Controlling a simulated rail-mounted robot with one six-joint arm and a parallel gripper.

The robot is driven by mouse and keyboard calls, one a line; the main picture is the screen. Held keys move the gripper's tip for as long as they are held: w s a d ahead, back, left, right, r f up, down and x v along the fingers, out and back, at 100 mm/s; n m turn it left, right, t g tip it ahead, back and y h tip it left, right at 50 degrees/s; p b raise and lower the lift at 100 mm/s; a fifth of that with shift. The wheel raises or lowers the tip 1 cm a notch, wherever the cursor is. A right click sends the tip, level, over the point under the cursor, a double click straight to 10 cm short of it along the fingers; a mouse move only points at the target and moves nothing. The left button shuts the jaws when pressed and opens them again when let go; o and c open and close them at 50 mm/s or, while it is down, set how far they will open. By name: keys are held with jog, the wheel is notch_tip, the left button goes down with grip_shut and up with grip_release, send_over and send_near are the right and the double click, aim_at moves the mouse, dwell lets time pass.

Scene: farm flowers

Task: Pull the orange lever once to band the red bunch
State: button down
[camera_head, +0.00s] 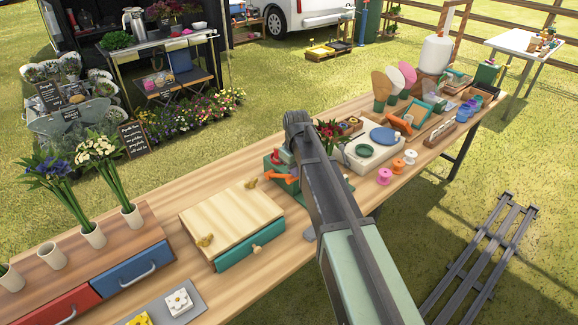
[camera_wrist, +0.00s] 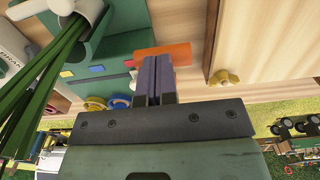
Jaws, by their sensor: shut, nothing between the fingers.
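The orange lever (camera_head: 281,178) sticks out to the left from the green banding machine (camera_head: 277,160), beside my arm in the head view. In the wrist view, the orange lever (camera_wrist: 172,52) lies just past the fingertips of my gripper (camera_wrist: 152,60). The fingers are together and empty; I cannot tell whether they touch the lever. The green machine (camera_wrist: 118,50) fills the left of that view. Green stems (camera_wrist: 45,75) of a bunch stand in a white holder there, their blooms out of view. Red blooms (camera_head: 328,132) show behind my arm in the head view.
Spools (camera_head: 384,176) and a white board with a blue disc (camera_head: 382,135) lie right of my arm.

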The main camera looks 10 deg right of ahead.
jog(key=shift+s+d+f+b, duration=0.1)
jog(key=shift+s+f+b, duration=0.15)
jog(key=shift+f, duration=0.25)
jog(key=shift+s+d+f+b, duration=0.1)
jog(key=shift+s+f+b, duration=0.05)
jog(key=shift+f+b, duration=0.25)
jog(key=shift+f, duration=0.1)
jog(key=shift+s+d+f+b, duration=0.1)
jog(key=shift+s+f+b, duration=0.1)
jog(key=shift+f+b, duration=0.4)
jog(key=shift+s+d+f+b, duration=0.1)
jog(key=shift+s+f+b, duration=0.05)
jog(key=shift+f+b, duration=0.45)
jog(key=shift+s+d+f+b, duration=0.1)
jog(key=shift+s+f+b, duration=0.1)
jog(key=shift+f+b, duration=0.4)
notch_tip(320, 180, down, 3)
jog(key=b, duration=0.3)
jog(key=shift+s, duration=0.1)
notch_tip(320, 180, up, 15)
jog(key=s+d+p, duration=0.1)
jog(key=p, duration=1.4)
jog(key=shift+s, duration=0.4)
jog(key=shift+r, duration=0.1)
